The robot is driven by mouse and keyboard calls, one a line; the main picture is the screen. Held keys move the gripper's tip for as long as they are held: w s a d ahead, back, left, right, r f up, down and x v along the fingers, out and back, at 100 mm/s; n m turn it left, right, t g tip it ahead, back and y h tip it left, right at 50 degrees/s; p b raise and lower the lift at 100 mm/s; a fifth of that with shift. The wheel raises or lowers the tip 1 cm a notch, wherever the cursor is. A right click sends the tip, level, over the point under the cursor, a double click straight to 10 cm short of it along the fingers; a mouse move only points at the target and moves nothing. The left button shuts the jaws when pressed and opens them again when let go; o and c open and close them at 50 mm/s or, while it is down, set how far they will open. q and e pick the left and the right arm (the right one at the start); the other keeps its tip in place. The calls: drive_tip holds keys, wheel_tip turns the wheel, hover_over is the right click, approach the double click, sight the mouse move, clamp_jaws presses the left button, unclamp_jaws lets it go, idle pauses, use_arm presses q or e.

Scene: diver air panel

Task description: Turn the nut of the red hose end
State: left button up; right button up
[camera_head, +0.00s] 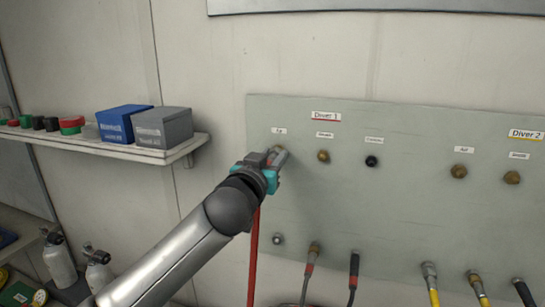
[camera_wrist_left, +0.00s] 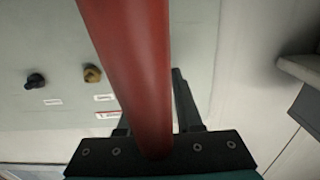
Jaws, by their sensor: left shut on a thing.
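My left gripper (camera_head: 272,164) is at the upper left of the grey panel, at the leftmost port of the Diver 1 row. It is shut on the end of the red hose (camera_head: 253,255), which hangs straight down below it. In the left wrist view the red hose (camera_wrist_left: 130,60) runs large through the middle, and a dark finger of the left gripper (camera_wrist_left: 183,100) shows beside it. The nut of the hose end and its contact with the port are hidden by the gripper and hose. My right gripper is not in view.
The panel (camera_head: 400,210) carries brass and black ports to the right, such as a brass one (camera_head: 323,156) and a black one (camera_head: 371,161). Several hose ends hang along its lower part. A shelf (camera_head: 150,152) with blue and grey boxes juts out at left. Cylinders (camera_head: 58,262) stand lower left.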

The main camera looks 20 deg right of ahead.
use_arm(q)
clamp_jaws()
drive_tip(key=shift+m+p, duration=0.4)
drive_tip(key=shift+m, duration=0.2)
drive_tip(key=m+p, duration=0.1)
drive_tip(key=m, duration=0.1)
drive_tip(key=shift+r+m, duration=0.1)
drive_tip(key=shift+m, duration=0.3)
drive_tip(key=m+p, duration=0.1)
drive_tip(key=m, duration=0.2)
drive_tip(key=m+p, duration=0.1)
drive_tip(key=m, duration=0.2)
drive_tip(key=shift+d+t+y+p, duration=0.15)
drive_tip(key=shift+t+y+p, duration=0.15)
drive_tip(key=shift+p, duration=0.05)
drive_tip(key=m, duration=0.2)
drive_tip(key=m+p, duration=0.1)
drive_tip(key=m, duration=0.3)
drive_tip(key=shift+f+p, duration=0.3)
drive_tip(key=m, duration=0.4)
drive_tip(key=m+p, duration=0.1)
drive_tip(key=m, duration=0.1)
drive_tip(key=shift+d+f+m+t, duration=0.1)
drive_tip(key=shift+f+m+t, duration=0.15)
drive_tip(key=shift+m+t, duration=0.05)
drive_tip(key=shift+f, duration=0.1)
